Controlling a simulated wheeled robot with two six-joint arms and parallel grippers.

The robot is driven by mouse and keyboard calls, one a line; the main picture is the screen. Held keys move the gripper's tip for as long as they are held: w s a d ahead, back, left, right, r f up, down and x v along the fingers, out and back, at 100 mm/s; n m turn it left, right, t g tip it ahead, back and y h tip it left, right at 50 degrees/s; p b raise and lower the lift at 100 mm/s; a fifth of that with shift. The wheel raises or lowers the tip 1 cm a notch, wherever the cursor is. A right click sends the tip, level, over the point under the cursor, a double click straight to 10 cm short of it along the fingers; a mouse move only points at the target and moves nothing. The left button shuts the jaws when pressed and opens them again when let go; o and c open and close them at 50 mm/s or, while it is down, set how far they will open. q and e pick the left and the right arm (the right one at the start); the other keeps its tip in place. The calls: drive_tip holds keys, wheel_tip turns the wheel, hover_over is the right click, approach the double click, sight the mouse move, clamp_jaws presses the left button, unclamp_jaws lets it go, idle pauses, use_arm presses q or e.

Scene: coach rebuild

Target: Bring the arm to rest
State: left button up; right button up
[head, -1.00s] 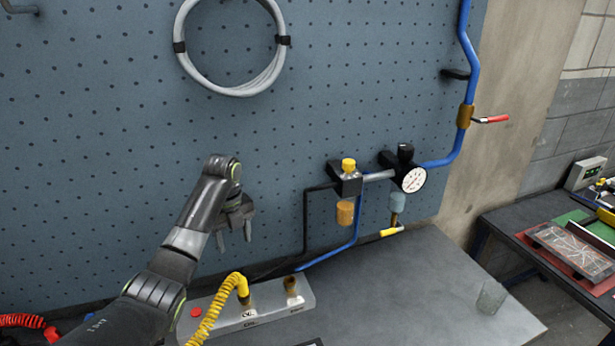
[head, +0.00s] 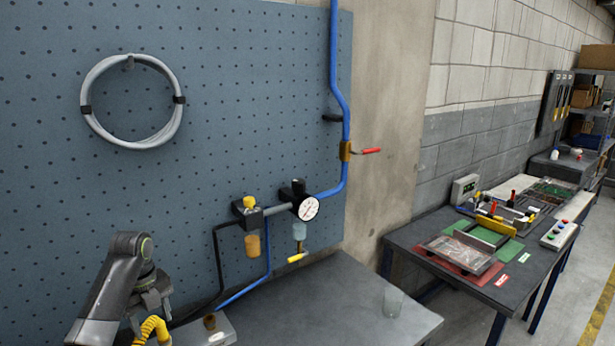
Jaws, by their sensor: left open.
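My left arm comes in at the bottom left of the head view, in front of the blue pegboard. The lower arm is cut off by the picture's bottom edge. My right gripper is not in view.
A pressure gauge (head: 308,209) and regulator with a yellow knob (head: 249,203) stand out from the pegboard (head: 230,100). A clear cup (head: 393,301) stands on the grey bench (head: 330,305). A second table (head: 430,279) with trays is at right.

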use_arm(q)
drive_tip(key=s+d+f+n+t, duration=0.25)
drive_tip(key=s+f+n, duration=0.85)
drive_tip(key=s+f, duration=0.55)
drive_tip(key=s+d+r+n+t+y, duration=0.1)
drive_tip(key=s+r+n, duration=0.1)
drive_tip(key=s+n, duration=0.75)
drive_tip(key=s+d+r+n+y, duration=0.15)
drive_tip(key=s+n, duration=0.45)
drive_tip(key=s, duration=0.7)
wheel_tip(320, 180, down, 32)
drive_tip(key=a+g+h+b, duration=0.1)
drive_tip(key=a+b, duration=0.1)
drive_tip(key=b, duration=0.6)
drive_tip(key=s+f+b, duration=0.3)
drive_tip(key=s+f, duration=0.5)
drive_tip(key=f, duration=0.3)
drive_tip(key=s+d+f+g+b, duration=0.1)
drive_tip(key=s+f+b, duration=0.2)
drive_tip(key=s+f, duration=0.4)
wheel_tip(320, 180, down, 5)
drive_tip(key=shift+s+d+r, duration=0.1)
drive_tip(key=shift+s+d, duration=0.15)
drive_tip(key=shift+s, duration=0.15)
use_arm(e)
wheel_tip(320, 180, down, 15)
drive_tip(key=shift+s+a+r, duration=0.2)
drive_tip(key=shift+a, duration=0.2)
use_arm(q)
drive_tip(key=shift+h, duration=0.25)
